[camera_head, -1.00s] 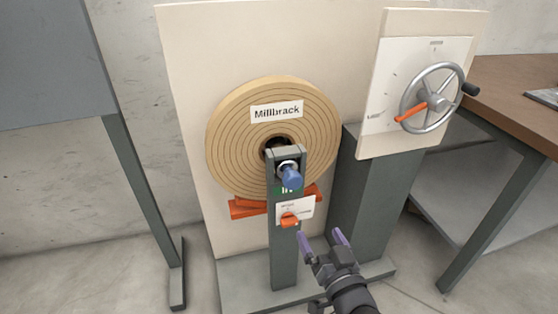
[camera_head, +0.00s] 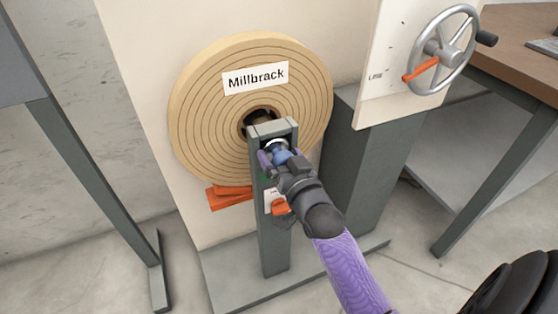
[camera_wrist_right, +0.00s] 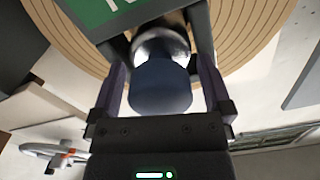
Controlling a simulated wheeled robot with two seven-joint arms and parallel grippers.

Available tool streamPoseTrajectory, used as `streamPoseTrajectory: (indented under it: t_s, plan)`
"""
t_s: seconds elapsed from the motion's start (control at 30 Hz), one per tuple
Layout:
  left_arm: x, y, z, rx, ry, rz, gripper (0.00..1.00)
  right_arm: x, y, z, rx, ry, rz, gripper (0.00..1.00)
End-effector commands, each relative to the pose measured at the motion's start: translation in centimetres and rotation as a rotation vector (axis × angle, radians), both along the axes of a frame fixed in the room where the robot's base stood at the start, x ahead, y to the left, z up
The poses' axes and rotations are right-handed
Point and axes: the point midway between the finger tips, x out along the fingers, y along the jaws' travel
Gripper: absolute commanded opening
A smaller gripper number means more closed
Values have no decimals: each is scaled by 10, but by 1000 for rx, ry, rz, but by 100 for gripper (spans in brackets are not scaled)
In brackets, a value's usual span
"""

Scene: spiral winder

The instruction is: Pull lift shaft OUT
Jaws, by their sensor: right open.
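The lift shaft's blue knob (camera_head: 281,157) sits on a silver collar at the top of a grey post (camera_head: 272,235), in front of the wound coil (camera_head: 195,115) marked Millbrack. In the right wrist view the dark blue knob (camera_wrist_right: 161,86) lies between my right gripper's fingers. My right gripper (camera_head: 276,164) is open around the knob, one finger on each side, with gaps visible on both sides. It also shows in the right wrist view (camera_wrist_right: 163,92). The gripper and wrist hide part of the post in the head view. My left gripper is not in view.
An orange lever (camera_head: 280,207) is on the post just below my right gripper. Orange blocks (camera_head: 230,197) lie under the coil. A panel with a silver handwheel (camera_head: 440,52) stands at the right, beside a brown table (camera_head: 517,80).

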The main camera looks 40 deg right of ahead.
Motion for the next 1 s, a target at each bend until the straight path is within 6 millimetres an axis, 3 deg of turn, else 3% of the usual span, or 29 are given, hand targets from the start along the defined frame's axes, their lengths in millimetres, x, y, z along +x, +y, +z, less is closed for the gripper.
streamPoseTrajectory:
  t_s: [0.3, 0.77, 1.0]
  plan:
    - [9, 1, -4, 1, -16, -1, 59, 3, -1, 1, 0, -1, 0, 98]
    - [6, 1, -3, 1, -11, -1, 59, 3, -1, 1, 0, -1, 0, 0]
    - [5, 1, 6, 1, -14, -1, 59, -2, 1, 4, 1, 1, 0, 0]
